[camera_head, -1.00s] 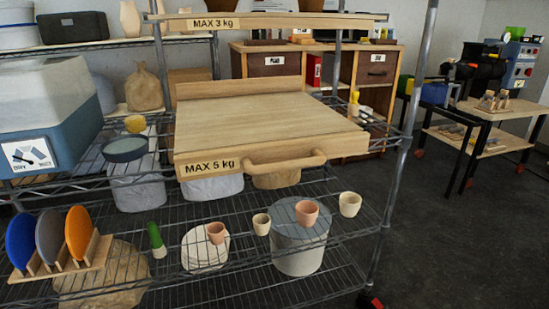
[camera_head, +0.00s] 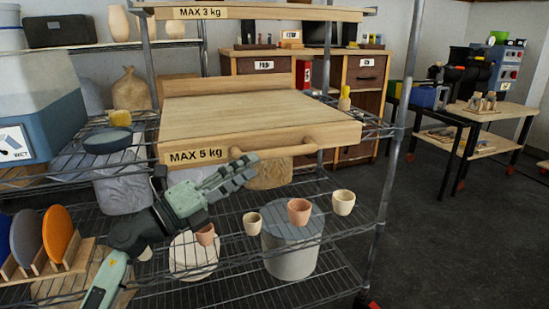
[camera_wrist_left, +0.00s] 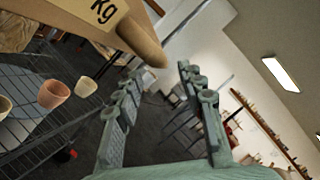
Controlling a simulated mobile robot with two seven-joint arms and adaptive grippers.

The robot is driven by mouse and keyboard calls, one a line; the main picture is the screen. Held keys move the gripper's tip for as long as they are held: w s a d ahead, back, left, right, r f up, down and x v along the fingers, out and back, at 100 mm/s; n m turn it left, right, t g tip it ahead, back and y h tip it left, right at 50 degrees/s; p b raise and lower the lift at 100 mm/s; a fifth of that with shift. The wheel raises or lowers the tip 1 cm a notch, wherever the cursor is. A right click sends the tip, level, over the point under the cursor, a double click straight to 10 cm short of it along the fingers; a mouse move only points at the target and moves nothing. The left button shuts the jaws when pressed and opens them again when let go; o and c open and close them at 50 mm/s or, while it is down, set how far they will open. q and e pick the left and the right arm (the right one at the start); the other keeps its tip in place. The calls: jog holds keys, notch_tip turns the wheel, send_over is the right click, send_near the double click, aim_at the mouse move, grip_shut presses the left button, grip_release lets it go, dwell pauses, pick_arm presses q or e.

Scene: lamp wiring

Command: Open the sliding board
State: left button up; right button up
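The wooden sliding board (camera_head: 255,117), labelled "MAX 5 kg", rests on the rack with its front edge facing me. Its rounded handle bar (camera_head: 292,146) runs along that front edge; the left part is partly behind my gripper. My left gripper (camera_head: 248,170) is just in front of and slightly below the left part of the handle. In the left wrist view the two fingers are spread with nothing between them, and the handle (camera_wrist_left: 140,42) shows beyond the fingertips, apart from them. My right gripper is in neither view.
A plate rack with coloured discs (camera_head: 58,233) is at lower left. A rack post (camera_head: 398,150) stands at right, with clear floor beyond.

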aim_at(275, 154)
pick_arm(q)
jog(key=x, duration=0.7)
jog(key=shift+w+d, duration=0.15)
jog(key=shift+d, duration=0.3)
grip_shut()
